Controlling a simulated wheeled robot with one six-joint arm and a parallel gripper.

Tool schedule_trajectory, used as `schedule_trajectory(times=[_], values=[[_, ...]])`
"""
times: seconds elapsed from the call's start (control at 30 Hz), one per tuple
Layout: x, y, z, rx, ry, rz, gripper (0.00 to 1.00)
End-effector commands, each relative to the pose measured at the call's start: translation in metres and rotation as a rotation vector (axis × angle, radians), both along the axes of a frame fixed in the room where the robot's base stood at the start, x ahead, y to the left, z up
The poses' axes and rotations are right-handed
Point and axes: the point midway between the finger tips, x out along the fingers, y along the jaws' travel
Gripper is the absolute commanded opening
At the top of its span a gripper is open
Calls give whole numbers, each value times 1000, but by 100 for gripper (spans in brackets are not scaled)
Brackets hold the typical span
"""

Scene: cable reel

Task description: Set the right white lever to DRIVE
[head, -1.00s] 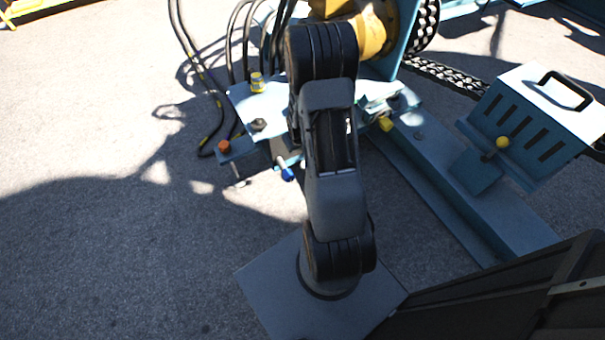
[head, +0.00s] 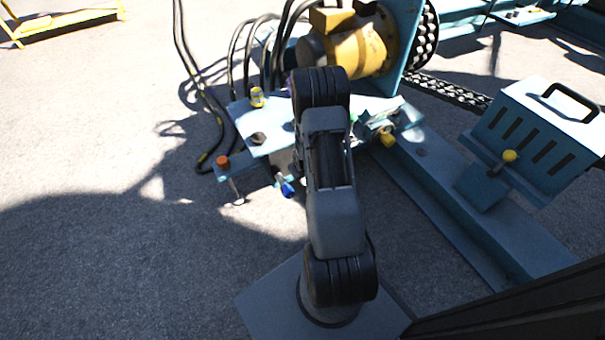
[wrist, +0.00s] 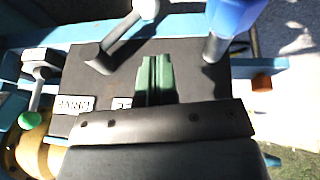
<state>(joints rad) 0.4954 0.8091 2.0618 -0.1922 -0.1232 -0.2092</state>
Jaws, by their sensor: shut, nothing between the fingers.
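In the wrist view, a white-knobbed lever (wrist: 147,8) with a grey shaft leans over a dark panel (wrist: 190,75). Only one white knob shows there. A blue-handled lever (wrist: 230,18) stands to its right. Two pale label plates (wrist: 74,104) lie on the panel, one partly covered by my gripper; I cannot read them surely. My gripper (wrist: 157,62) is shut and empty, its green fingertips over the panel between the two levers, with a visible gap to both shafts. In the head view my arm hides the gripper and the white knob; the blue handle (head: 286,188) shows.
A green-knobbed lever (wrist: 29,119) is at the left of the wrist view. In the head view, an orange button (head: 223,161) and a yellow knob (head: 257,97) are on the blue bench. A slotted blue box (head: 540,135) stands right. Open pavement lies left.

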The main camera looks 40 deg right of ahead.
Motion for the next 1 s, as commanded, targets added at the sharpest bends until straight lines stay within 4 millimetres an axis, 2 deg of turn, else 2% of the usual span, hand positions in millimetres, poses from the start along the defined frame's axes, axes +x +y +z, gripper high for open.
schedule_trajectory(times=[0.03,0.2,0.5,0.7,1.0], values=[[3,-1,-16,1,2,0,0],[15,-7,-45,1,1,0,0],[24,-19,-81,1,1,-2,0],[26,-24,-91,0,1,-1,0],[26,-25,-92,0,0,0,0]])
